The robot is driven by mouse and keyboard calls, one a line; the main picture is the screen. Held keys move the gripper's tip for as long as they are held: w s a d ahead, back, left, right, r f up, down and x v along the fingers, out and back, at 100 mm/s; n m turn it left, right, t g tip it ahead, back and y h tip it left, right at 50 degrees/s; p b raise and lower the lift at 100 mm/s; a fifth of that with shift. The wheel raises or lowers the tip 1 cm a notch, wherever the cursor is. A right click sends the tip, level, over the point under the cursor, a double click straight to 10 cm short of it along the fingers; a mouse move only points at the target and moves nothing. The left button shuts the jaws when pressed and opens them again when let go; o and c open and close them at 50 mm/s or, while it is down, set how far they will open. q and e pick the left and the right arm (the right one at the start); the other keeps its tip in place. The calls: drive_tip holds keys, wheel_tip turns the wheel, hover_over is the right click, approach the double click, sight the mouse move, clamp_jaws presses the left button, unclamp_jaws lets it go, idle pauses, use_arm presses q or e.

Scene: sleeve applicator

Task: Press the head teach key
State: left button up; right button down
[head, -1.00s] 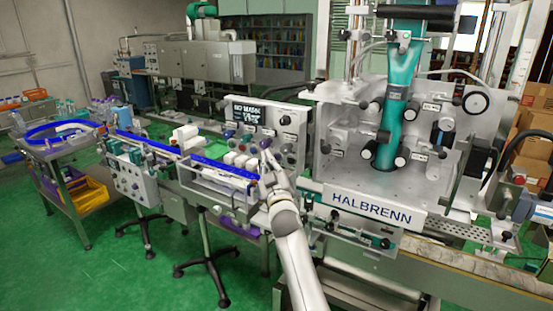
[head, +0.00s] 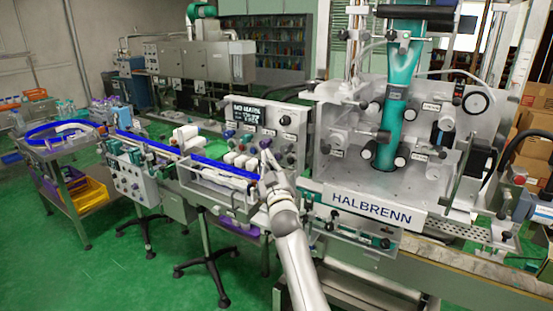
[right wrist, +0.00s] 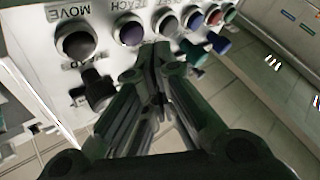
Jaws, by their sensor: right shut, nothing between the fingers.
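The control panel (head: 268,124) stands behind the conveyor in the head view, and its keys show close up in the right wrist view. There a dark blue round key (right wrist: 130,31) sits by a label that appears to read TEACH. A black key (right wrist: 75,42) labelled MOVE is to its left, and another dark key (right wrist: 165,22) is to its right. My right gripper (right wrist: 155,50) is shut and empty, its tips just below and between the blue key and the dark key. I cannot tell whether they touch the panel. In the head view the right gripper (head: 265,153) is at the panel's lower part. My left gripper is out of view.
A black knob (right wrist: 95,90) sticks out below the MOVE key, and teal and blue knobs (right wrist: 190,52) stick out right of the fingertips. The HALBRENN machine (head: 371,209) is close on the right.

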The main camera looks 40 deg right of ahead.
drive_tip(key=shift+d, duration=0.15)
drive_tip(key=shift+w+d, duration=0.15)
drive_tip(key=shift+d, duration=0.05)
drive_tip(key=shift+w+d, duration=0.15)
drive_tip(key=shift+d, duration=0.25)
idle(0.8)
drive_tip(key=shift+a, duration=0.15)
drive_tip(key=shift+s+a, duration=0.35)
drive_tip(key=shift+a, duration=0.25)
drive_tip(key=a, duration=0.1)
drive_tip(key=s+a, duration=0.1)
drive_tip(key=a, duration=0.1)
drive_tip(key=s+a, duration=0.1)
drive_tip(key=shift+a, duration=0.35)
